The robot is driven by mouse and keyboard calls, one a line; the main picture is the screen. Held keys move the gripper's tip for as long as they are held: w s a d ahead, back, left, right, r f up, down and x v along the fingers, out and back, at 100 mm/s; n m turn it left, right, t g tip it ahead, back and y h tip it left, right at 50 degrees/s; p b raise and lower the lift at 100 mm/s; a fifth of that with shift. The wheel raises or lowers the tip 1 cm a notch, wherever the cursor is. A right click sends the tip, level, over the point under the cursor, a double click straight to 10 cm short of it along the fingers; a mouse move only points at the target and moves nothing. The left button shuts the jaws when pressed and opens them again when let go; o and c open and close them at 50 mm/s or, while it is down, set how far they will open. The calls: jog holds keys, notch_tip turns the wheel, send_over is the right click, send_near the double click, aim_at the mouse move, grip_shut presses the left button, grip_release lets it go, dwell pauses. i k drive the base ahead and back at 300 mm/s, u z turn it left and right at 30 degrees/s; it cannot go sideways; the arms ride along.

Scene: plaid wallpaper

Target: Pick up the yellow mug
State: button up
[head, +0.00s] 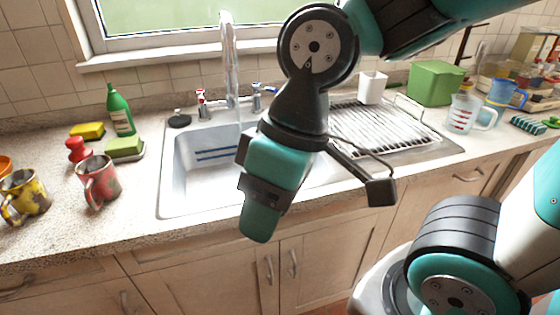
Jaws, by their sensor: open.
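The yellow mug (31,196), with worn reddish-brown patches, stands upright on the speckled counter at the far left of the head view. Its handle faces the front left. My gripper (259,222) hangs in front of the sink, pointing down, well to the right of the mug and apart from it. It is open, seen side-on, and nothing shows in it. The gap between its fingers is hidden from this side.
A red mug (99,182) stands just right of the yellow mug. An orange item (5,165) is cut by the left edge. A red stand (76,150), sponges (124,146) and a green bottle (120,112) stand behind. The counter's front strip (70,235) is clear.

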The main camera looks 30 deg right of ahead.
aim_at(23, 189)
jog(key=u, duration=2.4)
jog(key=i, duration=1.45)
jog(key=z, duration=2.9)
